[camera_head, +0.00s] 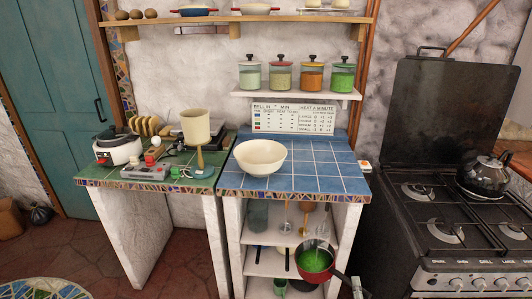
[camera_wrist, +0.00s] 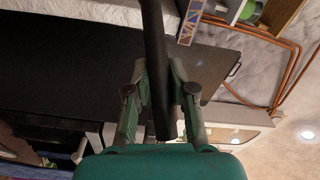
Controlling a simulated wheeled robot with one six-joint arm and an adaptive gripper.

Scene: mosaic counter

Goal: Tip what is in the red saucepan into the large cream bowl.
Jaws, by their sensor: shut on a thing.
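The red saucepan (camera_head: 326,249) is in the lower right of the head view, in front of the open shelves and below the counter's front edge in the picture. Green contents (camera_head: 314,260) show inside it. Its dark handle runs to the lower right. My gripper (camera_wrist: 160,105) is shut on the black handle (camera_wrist: 153,45), which passes between the two fingers in the wrist view. The pan's body is not seen there. The large cream bowl (camera_head: 260,150) stands upright on the blue tiled counter (camera_head: 322,180), up and left of the pan. The bowl looks empty.
The stove (camera_head: 450,235) with a black kettle (camera_head: 485,175) is at the right, its dark lid (camera_head: 440,105) raised. A green counter with a rice cooker (camera_head: 118,150) and a cream lamp (camera_head: 196,127) is at the left. Jars (camera_head: 281,77) stand on a shelf above. Tiles right of the bowl are clear.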

